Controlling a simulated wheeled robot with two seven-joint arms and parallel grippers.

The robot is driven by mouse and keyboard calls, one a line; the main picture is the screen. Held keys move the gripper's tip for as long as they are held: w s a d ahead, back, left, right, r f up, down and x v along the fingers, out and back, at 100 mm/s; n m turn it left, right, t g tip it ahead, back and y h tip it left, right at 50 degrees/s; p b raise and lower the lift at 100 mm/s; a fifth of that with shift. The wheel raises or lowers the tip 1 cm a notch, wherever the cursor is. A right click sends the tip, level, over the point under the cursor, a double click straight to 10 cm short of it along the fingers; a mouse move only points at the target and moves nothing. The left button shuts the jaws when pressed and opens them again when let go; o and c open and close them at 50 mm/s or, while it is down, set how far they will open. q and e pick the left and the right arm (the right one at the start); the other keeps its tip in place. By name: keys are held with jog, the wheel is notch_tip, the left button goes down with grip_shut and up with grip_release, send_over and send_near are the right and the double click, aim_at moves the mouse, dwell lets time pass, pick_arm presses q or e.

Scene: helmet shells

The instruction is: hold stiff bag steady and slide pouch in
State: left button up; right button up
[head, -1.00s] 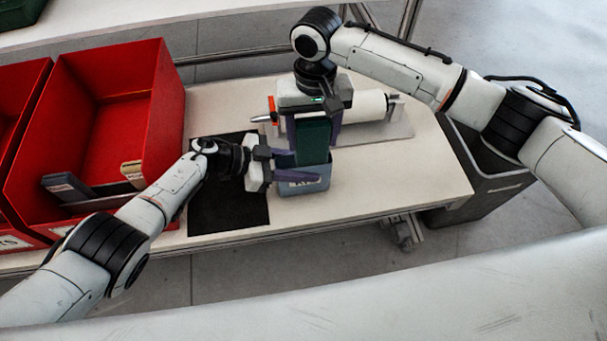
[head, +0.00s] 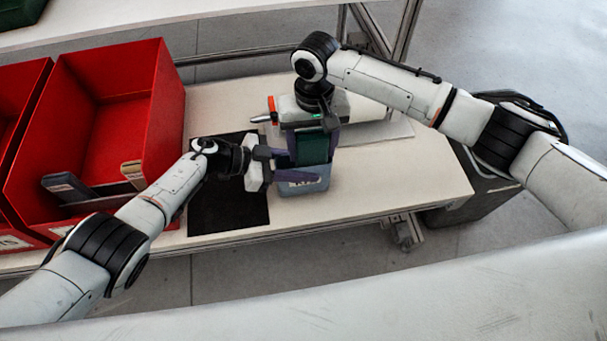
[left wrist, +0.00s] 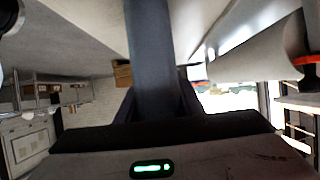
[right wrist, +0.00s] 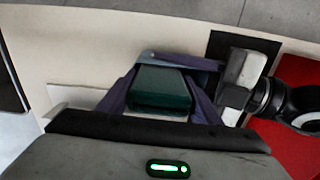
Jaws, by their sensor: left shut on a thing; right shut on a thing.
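The stiff bag (head: 312,187) is blue-grey with a white label and stands upright on the table. My left gripper (head: 292,169) is shut on it from the left, one finger along its front; the left wrist view shows a dark panel (left wrist: 150,60) between the fingers. The green pouch (head: 312,148) is upright, its lower part hidden inside the bag. My right gripper (head: 316,130) is above, shut on the pouch's upper part. In the right wrist view the pouch (right wrist: 160,88) sits between the purple fingers. How deep it reaches is hidden.
A white roll on a holder (head: 362,107) lies just behind the bag and right gripper. A black mat (head: 228,213) lies left of the bag. Red bins (head: 165,100) stand at the left. A grey bin (head: 470,200) stands right of the table. The table's right part (head: 420,180) is clear.

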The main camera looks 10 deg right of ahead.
jog(key=shift+f, duration=0.55)
jog(key=o, duration=1.1)
jog(key=shift+o, duration=0.2)
notch_tip(320, 180, up, 12)
jog(key=shift+r, duration=0.1)
pick_arm(q)
jog(key=o, duration=1.2)
jog(key=shift+c, duration=0.2)
jog(key=shift+a, duration=0.15)
